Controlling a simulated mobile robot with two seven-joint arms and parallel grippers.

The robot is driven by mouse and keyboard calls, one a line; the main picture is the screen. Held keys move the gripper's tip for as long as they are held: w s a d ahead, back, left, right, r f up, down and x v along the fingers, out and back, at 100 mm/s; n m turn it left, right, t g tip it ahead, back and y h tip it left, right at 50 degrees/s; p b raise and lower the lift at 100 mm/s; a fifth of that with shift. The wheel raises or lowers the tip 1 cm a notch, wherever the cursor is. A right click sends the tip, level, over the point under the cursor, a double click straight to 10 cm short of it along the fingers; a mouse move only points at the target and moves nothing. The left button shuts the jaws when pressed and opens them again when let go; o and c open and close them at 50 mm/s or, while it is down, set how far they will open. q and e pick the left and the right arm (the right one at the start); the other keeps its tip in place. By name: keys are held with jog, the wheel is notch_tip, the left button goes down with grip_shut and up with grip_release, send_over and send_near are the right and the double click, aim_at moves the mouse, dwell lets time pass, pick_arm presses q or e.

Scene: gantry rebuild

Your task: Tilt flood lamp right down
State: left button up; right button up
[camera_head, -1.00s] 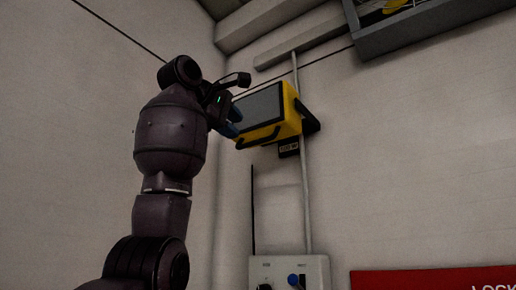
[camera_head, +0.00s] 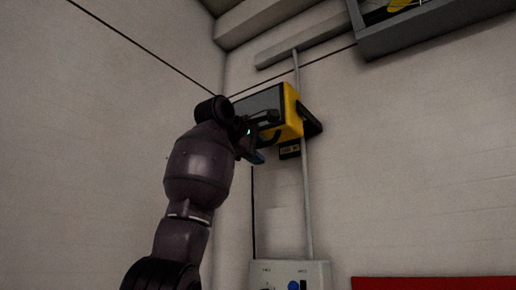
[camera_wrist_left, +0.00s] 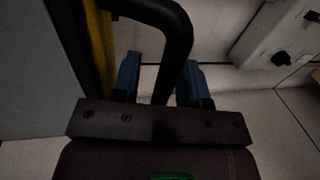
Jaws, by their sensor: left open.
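The flood lamp (camera_head: 293,110) has a yellow housing with a dark front face and hangs on the wall by a black bracket. My left gripper (camera_head: 262,138) is in front of the lamp's lower front and hides part of it. In the left wrist view the lamp's black handle (camera_wrist_left: 178,38) bends down between the two open blue fingers (camera_wrist_left: 160,80). A gap shows beside the bar; contact cannot be told. The lamp's yellow edge (camera_wrist_left: 100,45) and grey face lie to the left there. My right gripper is not in view.
A grey vertical conduit (camera_head: 307,200) runs down the wall behind the lamp to a control box (camera_head: 278,270) with knobs. A red sign (camera_head: 435,283) is at the lower right. A grey overhead tray (camera_head: 430,30) is at the upper right. The wall right of the lamp is clear.

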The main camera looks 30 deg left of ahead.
pick_arm(q)
jog(key=shift+w, duration=0.1)
jog(key=shift+c, duration=0.5)
grip_shut()
jog(key=shift+d+f, duration=0.1)
